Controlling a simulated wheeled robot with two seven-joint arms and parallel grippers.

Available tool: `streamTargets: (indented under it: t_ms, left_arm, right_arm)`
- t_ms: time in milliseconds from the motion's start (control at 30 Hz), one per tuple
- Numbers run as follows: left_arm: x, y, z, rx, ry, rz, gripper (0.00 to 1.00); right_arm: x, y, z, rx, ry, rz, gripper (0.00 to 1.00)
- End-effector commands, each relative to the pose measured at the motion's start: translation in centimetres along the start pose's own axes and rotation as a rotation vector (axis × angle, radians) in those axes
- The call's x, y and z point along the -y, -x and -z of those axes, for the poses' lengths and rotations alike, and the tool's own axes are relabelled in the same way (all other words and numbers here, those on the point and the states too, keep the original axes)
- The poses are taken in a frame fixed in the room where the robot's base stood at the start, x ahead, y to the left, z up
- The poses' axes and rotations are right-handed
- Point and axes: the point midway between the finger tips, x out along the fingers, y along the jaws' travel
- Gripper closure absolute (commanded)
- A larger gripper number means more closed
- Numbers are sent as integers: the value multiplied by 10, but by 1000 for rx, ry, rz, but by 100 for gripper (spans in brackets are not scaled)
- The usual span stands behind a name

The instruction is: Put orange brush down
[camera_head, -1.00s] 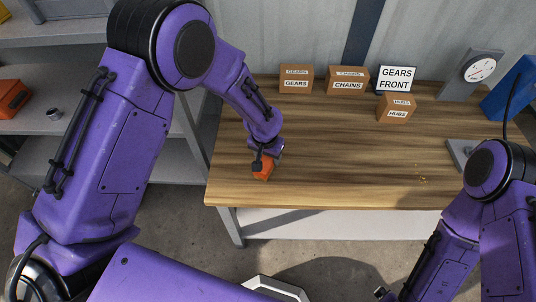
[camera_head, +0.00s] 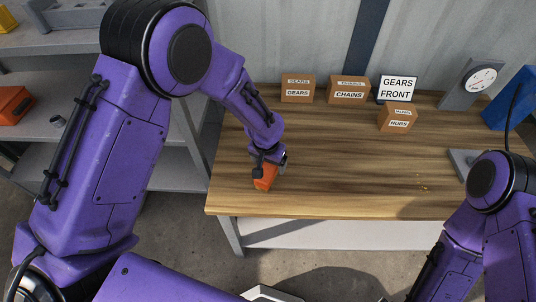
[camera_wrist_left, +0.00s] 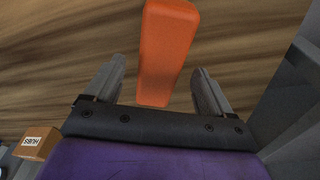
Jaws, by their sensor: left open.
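The orange brush (camera_head: 264,181) is at the left front part of the wooden workbench, just below my left gripper (camera_head: 268,168). In the left wrist view the orange brush (camera_wrist_left: 165,55) shows as a long orange block on the wood grain. The fingers of my left gripper (camera_wrist_left: 158,90) stand apart on either side of its near end, with a gap on both sides. The brush's bristles cannot be made out. My right arm (camera_head: 485,215) is at the lower right, and its gripper is out of the frame.
The workbench (camera_head: 335,160) is clear in its middle, apart from small yellow bits (camera_head: 423,188). Boxes for gears (camera_head: 297,90), chains (camera_head: 348,91) and hubs (camera_head: 397,118) stand at the back, beside a "GEARS FRONT" sign (camera_head: 397,89). A dial scale (camera_head: 476,82) stands at the right.

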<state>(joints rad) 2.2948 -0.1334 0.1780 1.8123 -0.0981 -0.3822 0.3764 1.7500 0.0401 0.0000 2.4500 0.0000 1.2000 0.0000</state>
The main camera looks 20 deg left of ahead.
Motion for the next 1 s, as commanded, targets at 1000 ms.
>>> streamTargets:
  t_ms: [1000]
  left_arm:
    - [0,97,0,0,0,-1,17]
  right_arm:
    - [0,-1,0,0,0,0,0]
